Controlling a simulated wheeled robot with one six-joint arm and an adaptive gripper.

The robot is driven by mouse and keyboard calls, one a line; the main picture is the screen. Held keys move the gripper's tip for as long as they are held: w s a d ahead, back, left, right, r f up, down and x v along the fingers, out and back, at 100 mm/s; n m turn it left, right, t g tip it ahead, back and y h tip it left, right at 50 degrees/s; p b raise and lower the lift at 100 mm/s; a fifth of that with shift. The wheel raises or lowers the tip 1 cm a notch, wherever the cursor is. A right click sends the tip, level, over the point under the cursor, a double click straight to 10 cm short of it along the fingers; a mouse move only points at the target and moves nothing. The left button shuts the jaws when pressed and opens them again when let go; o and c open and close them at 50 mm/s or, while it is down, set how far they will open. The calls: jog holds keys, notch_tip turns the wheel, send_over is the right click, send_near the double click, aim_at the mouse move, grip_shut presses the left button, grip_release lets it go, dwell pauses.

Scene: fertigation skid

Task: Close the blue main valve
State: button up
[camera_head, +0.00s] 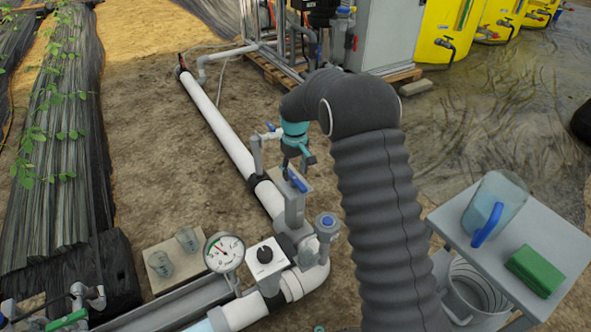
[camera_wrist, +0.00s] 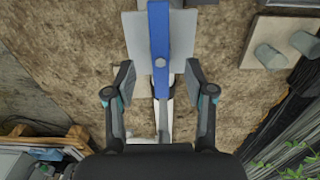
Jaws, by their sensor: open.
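The blue main valve's lever (camera_head: 297,181) sits on a grey bracket (camera_head: 293,207) on the white pipe in the head view. In the wrist view, the blue lever (camera_wrist: 160,45) runs lengthwise from the top edge to about the middle, in front of a grey plate. My gripper (camera_head: 299,158) is above the lever, pointing down. In the wrist view my gripper (camera_wrist: 160,84) is open, with one finger on each side of the lever's lower end. A gap shows on both sides. Depth between fingertips and lever is hard to judge.
A small tap (camera_head: 257,150) stands behind. A side tray (camera_head: 540,235) holds a jug (camera_head: 497,205) and green block (camera_head: 536,270).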

aim_at(295, 178)
jog(key=shift+f+b, duration=1)
jog(key=shift+f, duration=1.25)
grip_shut()
jog(key=m+p, duration=0.1)
jog(key=m, duration=0.3)
jog(key=shift+r, duration=0.1)
jog(key=m, duration=0.5)
jog(key=shift+p, duration=0.3)
jog(key=m, duration=0.5)
jog(key=shift+s+m, duration=0.1)
jog(key=shift+m, duration=0.3)
jog(key=m+p, duration=0.1)
jog(key=m, duration=0.3)
jog(key=shift+m, duration=0.3)
